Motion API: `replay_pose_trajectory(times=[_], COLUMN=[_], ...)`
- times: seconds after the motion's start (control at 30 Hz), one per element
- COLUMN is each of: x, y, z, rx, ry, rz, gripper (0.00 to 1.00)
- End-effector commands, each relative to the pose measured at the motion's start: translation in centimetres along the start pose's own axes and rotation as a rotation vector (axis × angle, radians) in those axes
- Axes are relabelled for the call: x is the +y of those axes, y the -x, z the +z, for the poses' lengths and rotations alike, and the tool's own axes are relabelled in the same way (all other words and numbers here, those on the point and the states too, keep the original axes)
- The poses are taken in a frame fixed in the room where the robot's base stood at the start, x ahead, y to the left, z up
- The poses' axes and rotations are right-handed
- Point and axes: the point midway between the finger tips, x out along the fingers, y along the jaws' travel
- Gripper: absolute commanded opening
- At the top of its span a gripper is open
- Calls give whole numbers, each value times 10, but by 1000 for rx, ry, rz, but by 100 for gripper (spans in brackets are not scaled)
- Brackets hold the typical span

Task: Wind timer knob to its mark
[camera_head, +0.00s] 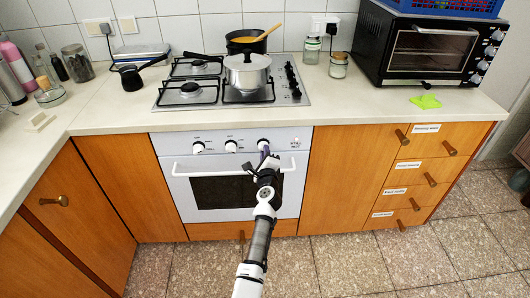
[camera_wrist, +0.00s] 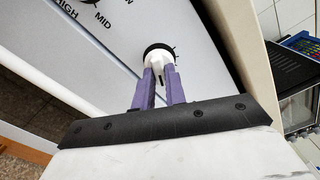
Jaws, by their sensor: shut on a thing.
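The knob (camera_wrist: 158,56) in my grip is white on a round black base with small ticks at its rim. In the head view it is the right one (camera_head: 263,142) of three knobs on the white oven panel. My gripper (camera_wrist: 160,76) has its purple fingers shut on the knob, one on each side. In the head view my gripper (camera_head: 265,155) reaches up to the panel from below. A dark line shows on the white knob between the fingers. I cannot read the marks around the knob or tell which one it points to.
The left knob (camera_head: 198,147) and middle knob (camera_head: 231,146) are free. The oven door handle (camera_head: 210,173) runs just below the knobs, close to my gripper. The hob (camera_head: 232,85) with a lidded pot (camera_head: 247,72) is above. The floor in front is clear.

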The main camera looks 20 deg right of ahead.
Motion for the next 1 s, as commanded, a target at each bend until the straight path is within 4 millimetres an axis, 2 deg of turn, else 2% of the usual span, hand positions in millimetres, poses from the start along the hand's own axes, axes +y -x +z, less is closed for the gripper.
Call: replay_pose_trajectory(times=[0.3, 0.73, 0.77, 0.9, 1.0], x=[0, 1, 1, 1, 1], y=[0, 0, 0, 0, 0], z=[-1, -1, -1, -1, 0], rx=[1, 1, 1, 1, 1], ry=[-84, -92, -91, -91, -91], rz=[0, 1, 1, 1, 0], gripper=[0, 0, 14, 32, 35])
